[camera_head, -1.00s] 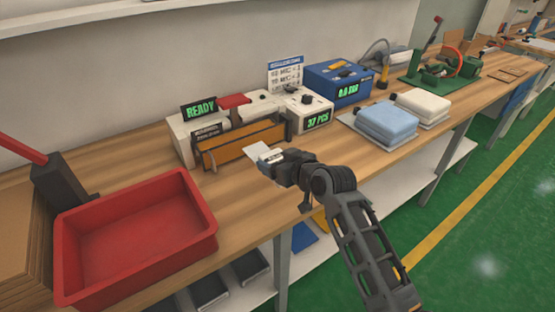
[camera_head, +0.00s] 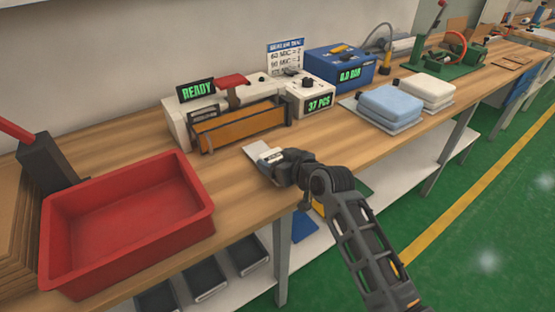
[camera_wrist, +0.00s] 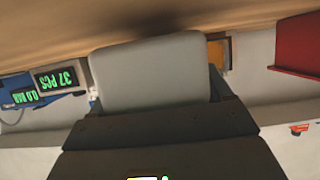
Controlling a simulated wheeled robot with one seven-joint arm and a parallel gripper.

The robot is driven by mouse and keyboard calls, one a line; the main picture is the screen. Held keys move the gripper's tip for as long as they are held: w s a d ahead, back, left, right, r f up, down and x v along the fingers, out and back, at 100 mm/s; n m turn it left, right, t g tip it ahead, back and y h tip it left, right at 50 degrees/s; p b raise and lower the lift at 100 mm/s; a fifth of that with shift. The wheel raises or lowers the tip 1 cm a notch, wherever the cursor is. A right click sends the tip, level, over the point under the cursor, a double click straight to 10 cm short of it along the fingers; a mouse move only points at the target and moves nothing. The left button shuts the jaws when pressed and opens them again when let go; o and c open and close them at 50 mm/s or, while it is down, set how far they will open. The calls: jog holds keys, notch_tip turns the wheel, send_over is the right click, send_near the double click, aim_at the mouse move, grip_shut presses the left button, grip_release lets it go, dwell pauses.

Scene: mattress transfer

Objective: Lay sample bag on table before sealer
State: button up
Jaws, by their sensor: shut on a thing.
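The sample bag (camera_head: 260,153) is a small pale, flat piece at the tip of my gripper (camera_head: 272,158), over the wooden table (camera_head: 335,137) in front of the sealer. In the wrist view the bag (camera_wrist: 150,70) shows as a light grey rounded panel held between the dark fingers. My gripper is shut on the bag's near end. I cannot tell whether the bag touches the tabletop. The sealer (camera_head: 180,128) is a white machine with a green READY display and an orange-brown front shelf (camera_head: 240,130). A gap of bare wood lies between the shelf and the bag.
A red bin (camera_head: 125,225) stands at the table's left front. A white counter box (camera_head: 308,97) reading 37 PCS and a blue gauge box (camera_head: 340,72) are right of the sealer. Blue (camera_head: 390,105) and white pads (camera_head: 428,90) lie further right. The wood around the bag is clear.

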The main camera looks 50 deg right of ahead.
jog(key=shift+f+b, duration=0.55)
jog(key=shift+f, duration=0.2)
jog(key=o, duration=1.1)
jog(key=shift+c, duration=0.2)
jog(key=shift+s, duration=0.1)
jog(key=shift+v, duration=3.8)
